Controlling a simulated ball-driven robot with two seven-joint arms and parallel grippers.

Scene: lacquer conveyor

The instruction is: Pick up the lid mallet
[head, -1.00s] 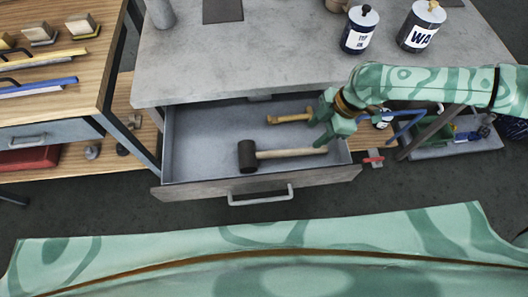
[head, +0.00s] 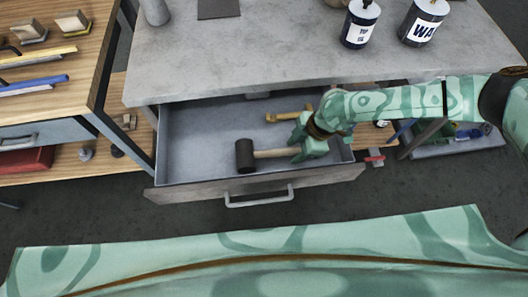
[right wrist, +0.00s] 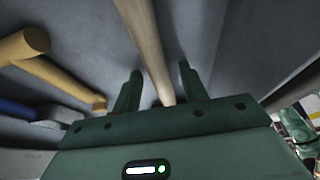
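The lid mallet (head: 245,156) lies in the open drawer, with its dark cylindrical head at the left and its pale wooden handle pointing right. My right gripper (head: 298,150) is down in the drawer at the right part of the handle. In the right wrist view, the handle (right wrist: 146,42) runs between the two fingers of the gripper (right wrist: 160,85). The fingers stand apart with gaps on both sides of the handle. The mallet head is out of the right wrist view. My left gripper is not in view.
The open drawer (head: 200,125) sits under a grey worktop (head: 250,55). A yellow-wood tool (head: 284,117) lies behind the mallet and also shows in the right wrist view (right wrist: 60,78). Labelled cans (head: 359,25) stand on the worktop. The drawer's left part is clear.

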